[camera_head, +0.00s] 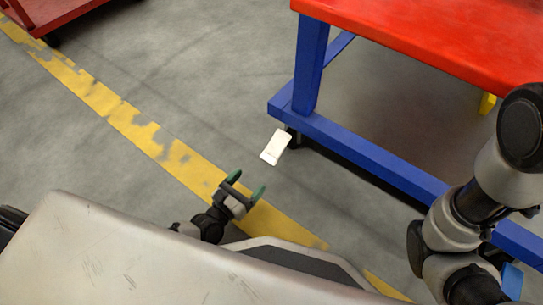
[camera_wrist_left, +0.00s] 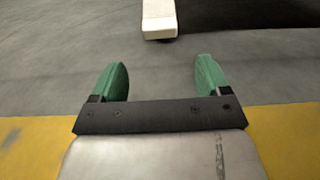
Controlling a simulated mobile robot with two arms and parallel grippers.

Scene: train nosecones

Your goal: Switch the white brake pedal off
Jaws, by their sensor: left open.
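The white brake pedal (camera_head: 276,147) juts out low at the near left corner of the blue-framed table, beside its caster. In the left wrist view the pedal (camera_wrist_left: 159,20) is at the top middle, ahead of the fingers and apart from them. My left gripper (camera_head: 247,184) is open and empty, a short way to the lower left of the pedal in the head view. Its two green fingertips (camera_wrist_left: 161,78) are spread apart in the left wrist view. My right arm shows at the right edge of the head view, but I do not make out its gripper.
The table has a red top (camera_head: 440,38) and a blue lower rail (camera_head: 365,152) just right of the pedal. A worn yellow stripe (camera_head: 95,94) crosses the grey floor. A red cart (camera_head: 45,12) stands at the top left. The floor left of the pedal is clear.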

